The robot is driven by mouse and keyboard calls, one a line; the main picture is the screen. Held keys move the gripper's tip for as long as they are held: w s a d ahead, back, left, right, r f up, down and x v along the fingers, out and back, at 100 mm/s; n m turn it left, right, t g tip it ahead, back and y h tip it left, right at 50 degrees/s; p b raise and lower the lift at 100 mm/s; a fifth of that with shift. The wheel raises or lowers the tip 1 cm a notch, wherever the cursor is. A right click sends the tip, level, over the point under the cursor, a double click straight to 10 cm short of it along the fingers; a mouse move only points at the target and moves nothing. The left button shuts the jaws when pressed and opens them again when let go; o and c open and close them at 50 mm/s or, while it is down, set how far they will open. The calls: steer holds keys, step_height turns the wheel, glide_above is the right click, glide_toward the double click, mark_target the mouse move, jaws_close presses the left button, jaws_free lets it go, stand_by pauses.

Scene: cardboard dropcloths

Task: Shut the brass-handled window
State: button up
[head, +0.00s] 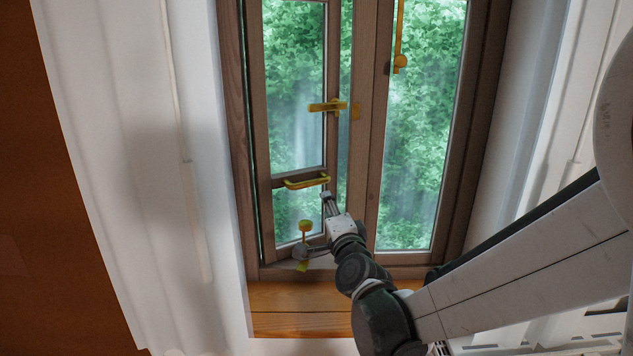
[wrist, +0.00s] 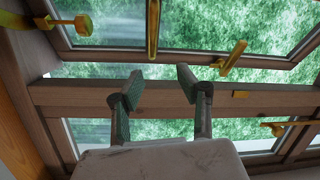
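The left sash (head: 332,60) of the wooden window stands ajar, with a strip of greenery showing between its right edge and the middle post (head: 368,130). Its brass bar handle (head: 307,182) sits on the crossbar and also shows at the top of the wrist view (wrist: 153,28). My gripper (head: 327,196) is just below and right of this handle. In the wrist view my gripper (wrist: 160,78) is open, with nothing between its fingers. The fingers lie over the post and the gap beside the sash; I cannot tell whether they touch anything.
Brass latches sit higher on the sash (head: 327,106) and near its bottom (head: 305,227). The right pane has a brass lever (head: 400,62) near the top. A wooden sill (head: 290,298) lies below, and a white wall (head: 205,120) rises on the left.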

mark_target(311, 186)
steer(key=w+a+m, duration=0.1)
steer(key=w, duration=0.4)
steer(key=w+a+m+t+h+p, duration=0.1)
steer(key=w+a+m, duration=0.1)
steer(key=w, duration=0.3)
steer(key=w+a+m, duration=0.1)
steer(key=w+a, duration=0.1)
steer(key=w, duration=0.3)
steer(key=shift+w+a+f+m+t+h, duration=0.2)
steer(key=shift+w+f+m+t+h, duration=0.1)
steer(key=shift+m+t, duration=0.1)
jaws_close()
